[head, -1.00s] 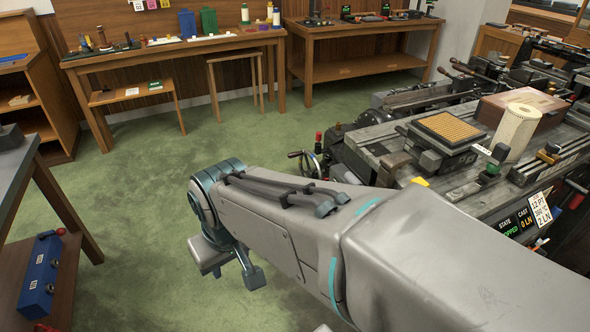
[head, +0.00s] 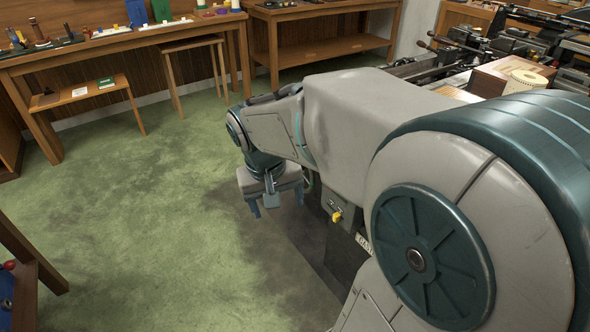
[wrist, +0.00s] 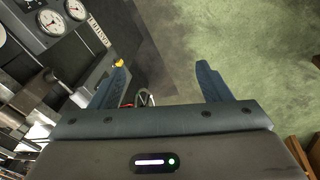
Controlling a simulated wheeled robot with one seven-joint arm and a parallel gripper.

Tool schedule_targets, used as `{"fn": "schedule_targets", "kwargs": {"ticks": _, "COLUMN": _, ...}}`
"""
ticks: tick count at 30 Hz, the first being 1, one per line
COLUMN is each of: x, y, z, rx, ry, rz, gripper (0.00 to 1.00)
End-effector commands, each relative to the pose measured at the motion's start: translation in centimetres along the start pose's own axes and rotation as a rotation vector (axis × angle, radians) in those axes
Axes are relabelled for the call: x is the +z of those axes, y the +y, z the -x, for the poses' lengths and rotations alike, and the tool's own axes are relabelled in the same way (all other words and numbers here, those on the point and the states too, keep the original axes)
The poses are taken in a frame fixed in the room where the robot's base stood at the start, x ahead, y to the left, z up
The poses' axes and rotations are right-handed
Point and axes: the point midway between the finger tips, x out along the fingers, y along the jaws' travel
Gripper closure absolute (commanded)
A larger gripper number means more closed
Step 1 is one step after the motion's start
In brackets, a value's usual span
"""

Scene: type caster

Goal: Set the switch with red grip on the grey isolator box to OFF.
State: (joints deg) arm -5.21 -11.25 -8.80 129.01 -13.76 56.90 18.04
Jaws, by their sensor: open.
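My gripper (head: 276,202) is open and empty, hanging over the green floor beside the machine in the head view. A small grey box with a yellow grip (head: 335,214) is on the machine's side, right of my gripper. A yellow grip also shows near the left fingertip in the wrist view (wrist: 118,63).
A grey panel with round gauges (wrist: 58,22) is at the wrist view's upper left. A wooden bench (head: 120,45) stands along the back wall. A red knob (head: 9,265) is at the left edge. The green floor is open.

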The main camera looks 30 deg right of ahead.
Motion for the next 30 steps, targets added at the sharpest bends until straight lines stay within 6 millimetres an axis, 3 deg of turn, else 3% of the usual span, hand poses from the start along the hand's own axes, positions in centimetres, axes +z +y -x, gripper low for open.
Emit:
{"fn": "schedule_targets", "kwargs": {"ticks": 1, "x": -1.3, "y": 0.3, "z": -3.6, "rx": 0.048, "ry": -0.020, "rz": -0.037, "gripper": 0.29}}
{"fn": "schedule_targets", "kwargs": {"ticks": 3, "x": -3.2, "y": 1.2, "z": -6.2, "rx": 0.119, "ry": -0.037, "rz": -0.093, "gripper": 0.29}}
{"fn": "schedule_targets", "kwargs": {"ticks": 11, "x": -10.1, "y": 4.4, "z": -15.4, "rx": 0.434, "ry": -0.034, "rz": -0.283, "gripper": 0.29}}
{"fn": "schedule_targets", "kwargs": {"ticks": 18, "x": -16.2, "y": 6.3, "z": -22.6, "rx": 0.767, "ry": 0.082, "rz": -0.430, "gripper": 0.29}}
{"fn": "schedule_targets", "kwargs": {"ticks": 24, "x": -20.2, "y": 6.4, "z": -25.9, "rx": 0.992, "ry": 0.235, "rz": -0.506, "gripper": 0.29}}
{"fn": "schedule_targets", "kwargs": {"ticks": 30, "x": -22.2, "y": 6.0, "z": -26.7, "rx": 1.096, "ry": 0.333, "rz": -0.535, "gripper": 0.29}}
